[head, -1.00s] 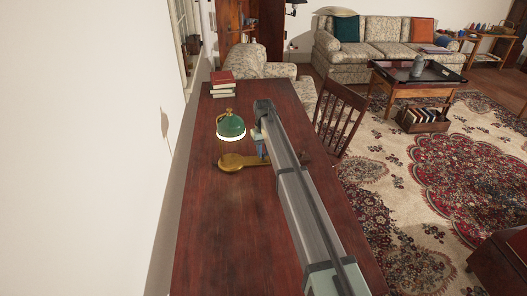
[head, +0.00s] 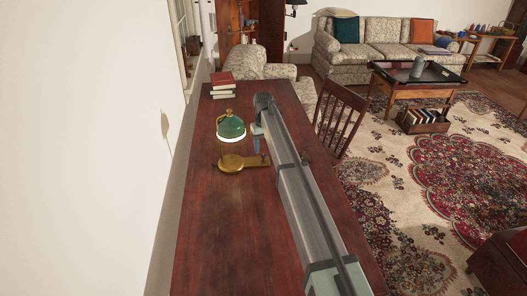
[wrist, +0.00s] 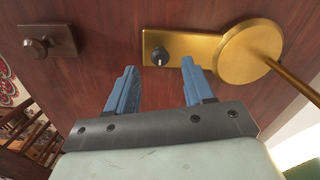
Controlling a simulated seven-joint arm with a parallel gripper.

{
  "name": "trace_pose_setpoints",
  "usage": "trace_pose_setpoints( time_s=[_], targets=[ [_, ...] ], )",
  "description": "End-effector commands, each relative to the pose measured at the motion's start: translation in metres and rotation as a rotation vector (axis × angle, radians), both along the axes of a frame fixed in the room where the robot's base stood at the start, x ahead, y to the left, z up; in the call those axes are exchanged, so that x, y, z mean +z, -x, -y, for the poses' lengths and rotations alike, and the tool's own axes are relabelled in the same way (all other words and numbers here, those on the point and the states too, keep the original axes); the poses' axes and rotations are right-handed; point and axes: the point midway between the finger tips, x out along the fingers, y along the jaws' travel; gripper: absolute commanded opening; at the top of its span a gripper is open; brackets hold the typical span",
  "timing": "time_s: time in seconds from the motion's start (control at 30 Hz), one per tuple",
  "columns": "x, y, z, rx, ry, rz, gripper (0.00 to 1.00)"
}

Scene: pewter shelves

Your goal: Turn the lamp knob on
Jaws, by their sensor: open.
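The desk lamp has a green shade (head: 231,126), lit along its lower rim, and a brass base (head: 231,165) on the desk. In the wrist view its round brass foot (wrist: 247,52) and stem are at the upper right. The lamp knob (wrist: 160,57), dark with a pale mark, sits on the flat brass extension left of the foot. My gripper (wrist: 158,70) is open and empty, its blue fingers pointing toward the knob. In the picture the knob lies between the fingertips, nearer the right one; contact cannot be told. In the head view my gripper (head: 257,140) hangs just right of the shade, above the extension.
The wooden desk (head: 225,220) is mostly clear. A second dark knob on a plate (wrist: 48,43) is at the upper left of the wrist view. Stacked books (head: 222,84) lie at the desk's far end. A wooden chair (head: 339,120) stands at the right edge, a wall at left.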

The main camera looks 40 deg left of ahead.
Motion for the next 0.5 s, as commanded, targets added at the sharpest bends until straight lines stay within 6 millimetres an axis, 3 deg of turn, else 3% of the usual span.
trace_pose_setpoints(
  time_s=[0.2, 0.5],
  targets=[
    [0.045, -0.001, -0.001, 0.0, -0.003, 0.002, 0.52],
    [0.092, 0.0, -0.001, 0.0, -0.001, 0.001, 0.52]
  ],
)
